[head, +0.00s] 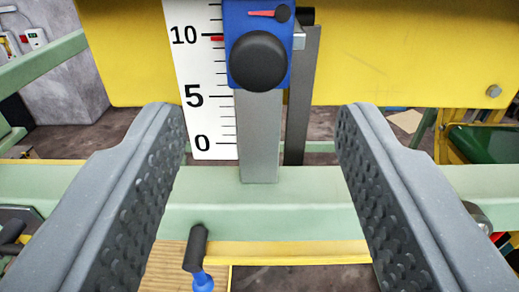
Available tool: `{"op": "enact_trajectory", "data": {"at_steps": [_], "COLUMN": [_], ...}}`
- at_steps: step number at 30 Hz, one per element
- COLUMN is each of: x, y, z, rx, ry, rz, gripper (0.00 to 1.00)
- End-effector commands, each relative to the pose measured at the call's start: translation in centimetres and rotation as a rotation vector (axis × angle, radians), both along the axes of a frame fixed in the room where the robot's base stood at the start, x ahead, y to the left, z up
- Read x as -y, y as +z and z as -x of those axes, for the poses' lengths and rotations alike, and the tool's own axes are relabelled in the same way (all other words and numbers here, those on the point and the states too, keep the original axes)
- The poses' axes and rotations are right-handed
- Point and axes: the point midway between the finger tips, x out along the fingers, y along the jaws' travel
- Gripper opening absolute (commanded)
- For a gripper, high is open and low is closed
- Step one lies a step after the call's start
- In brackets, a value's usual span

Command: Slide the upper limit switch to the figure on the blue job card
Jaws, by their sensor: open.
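A blue slider block (236,20) with a round black knob (258,61) sits on an upright steel bar (259,140). I cannot tell if it is the upper limit switch. No blue job card shows.
A yellow panel (400,60) lies behind the scale and bar. A pale green beam (300,205) crosses below, between my fingers. A dark narrow bar (302,100) stands just right of the slider.

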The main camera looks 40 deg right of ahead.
Motion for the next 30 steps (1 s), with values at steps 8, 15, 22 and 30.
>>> {"op": "enact_trajectory", "data": {"at_steps": [8,15,22,30], "x": [-2.7,-3.1,-3.1,-1.8], "y": [-0.1,-0.1,-0.1,-1.2], "z": [3.8,4.3,4.3,4.1], "rx": [0.001,-0.001,-0.001,-0.049], "ry": [0.0,-0.001,-0.001,0.016], "rz": [0.001,0.0,0.0,0.044], "gripper": [0.48,0.48,0.48,0.48]}}
